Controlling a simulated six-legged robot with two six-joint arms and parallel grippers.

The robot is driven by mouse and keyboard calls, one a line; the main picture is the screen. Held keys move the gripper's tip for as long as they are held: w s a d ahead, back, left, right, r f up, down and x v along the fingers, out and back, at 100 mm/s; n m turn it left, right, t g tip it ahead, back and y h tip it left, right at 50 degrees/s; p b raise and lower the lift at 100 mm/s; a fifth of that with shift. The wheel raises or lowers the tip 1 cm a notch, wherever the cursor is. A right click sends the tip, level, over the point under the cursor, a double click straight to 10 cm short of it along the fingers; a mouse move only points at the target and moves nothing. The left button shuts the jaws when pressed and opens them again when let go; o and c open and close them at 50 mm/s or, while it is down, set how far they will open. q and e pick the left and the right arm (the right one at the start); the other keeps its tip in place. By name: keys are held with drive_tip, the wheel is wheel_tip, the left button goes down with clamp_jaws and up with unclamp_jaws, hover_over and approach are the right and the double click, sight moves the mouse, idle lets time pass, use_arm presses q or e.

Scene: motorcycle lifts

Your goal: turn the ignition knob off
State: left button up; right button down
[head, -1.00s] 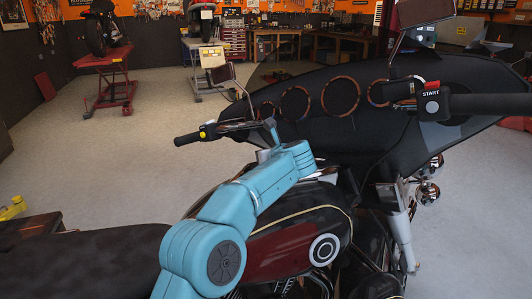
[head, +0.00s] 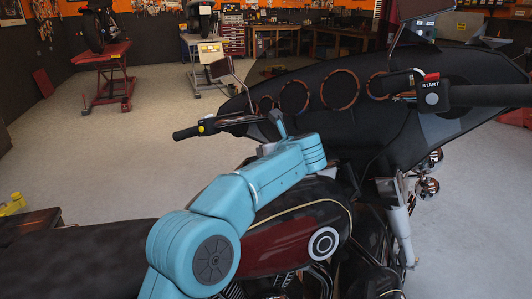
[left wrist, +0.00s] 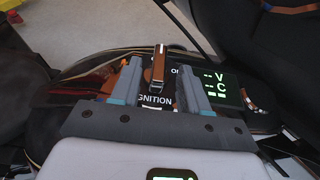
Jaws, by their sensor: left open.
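The ignition knob (left wrist: 158,66) is a narrow upright bar with a brown-orange face and a dark edge, in the middle of the left wrist view. It sits on a dark panel with a partly covered IGNITION label (left wrist: 156,100) below it. Another label beside it is partly hidden, so I cannot read the knob's setting. My left gripper (left wrist: 159,74) is open, with one grey-blue finger on each side of the knob. Gaps show between the fingers and the knob, and I see no clear contact. In the head view my left arm hides the knob. My right gripper is not in view.
A green-lit display (left wrist: 222,88) lies right of the knob. In the head view, the handlebar grip (head: 187,133), dark fairing (head: 345,125) with round gauges and red-black tank (head: 290,235) surround my left arm. A red START switch (head: 431,82) is at upper right.

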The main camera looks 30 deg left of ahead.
use_arm(q)
drive_tip(key=v, duration=1.2)
drive_tip(key=shift+d+r, duration=0.1)
